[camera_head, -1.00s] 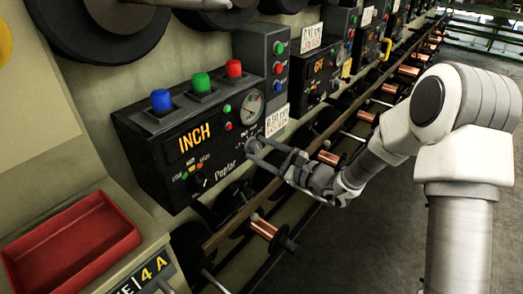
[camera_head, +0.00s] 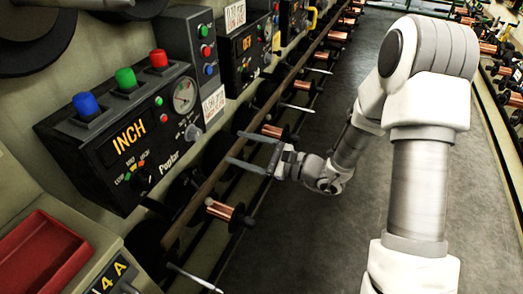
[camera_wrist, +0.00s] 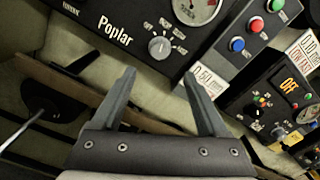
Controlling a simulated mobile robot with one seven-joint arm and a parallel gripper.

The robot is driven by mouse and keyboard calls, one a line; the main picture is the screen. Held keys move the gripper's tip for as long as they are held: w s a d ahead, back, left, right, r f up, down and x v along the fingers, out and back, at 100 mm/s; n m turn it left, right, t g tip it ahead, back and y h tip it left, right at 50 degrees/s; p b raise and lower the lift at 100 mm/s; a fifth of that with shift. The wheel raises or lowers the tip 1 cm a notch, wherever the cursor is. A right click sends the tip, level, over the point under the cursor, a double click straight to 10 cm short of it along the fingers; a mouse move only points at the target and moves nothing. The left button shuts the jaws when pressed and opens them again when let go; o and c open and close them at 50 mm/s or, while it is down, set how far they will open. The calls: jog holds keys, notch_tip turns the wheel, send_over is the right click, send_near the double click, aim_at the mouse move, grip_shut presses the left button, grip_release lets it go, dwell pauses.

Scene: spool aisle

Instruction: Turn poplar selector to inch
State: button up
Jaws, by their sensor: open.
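The Poplar panel (camera_head: 118,150) is a black box on the machine front. A black knob (camera_head: 142,182) sits under small coloured lamps. My gripper (camera_head: 233,148) is open and empty, right of the panel and apart from the grey knob. In the wrist view my fingers (camera_wrist: 158,75) point up toward the knob with nothing between them.
Blue (camera_head: 87,104), green (camera_head: 126,79) and red (camera_head: 158,60) buttons top the panel. A rail with copper spools (camera_head: 222,210) runs below my gripper. A red tray (camera_head: 40,262) stands at lower left. The aisle floor (camera_head: 290,235) is clear.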

jog(key=v, duration=0.5)
jog(key=shift+s+d+p, duration=0.15)
jog(key=shift+d+p, duration=0.1)
jog(key=shift+p, duration=0.05)
jog(key=s+a+r+n+g+h, duration=0.2)
jog(key=s+r+n+g, duration=0.35)
jog(key=s+n, duration=0.2)
jog(key=s+d+r+n+g+h, duration=0.2)
jog(key=s+d+n+h, duration=0.4)
jog(key=s, duration=0.4)
jog(key=s+d+r+n+t+h, duration=0.25)
jog(key=d+r+t+h, duration=0.35)
jog(key=d+h, duration=0.3)
notch_tip(320, 180, up, 20)
jog(key=d+p, duration=0.2)
jog(key=p, duration=1.7)
jog(key=shift+n, duration=0.4)
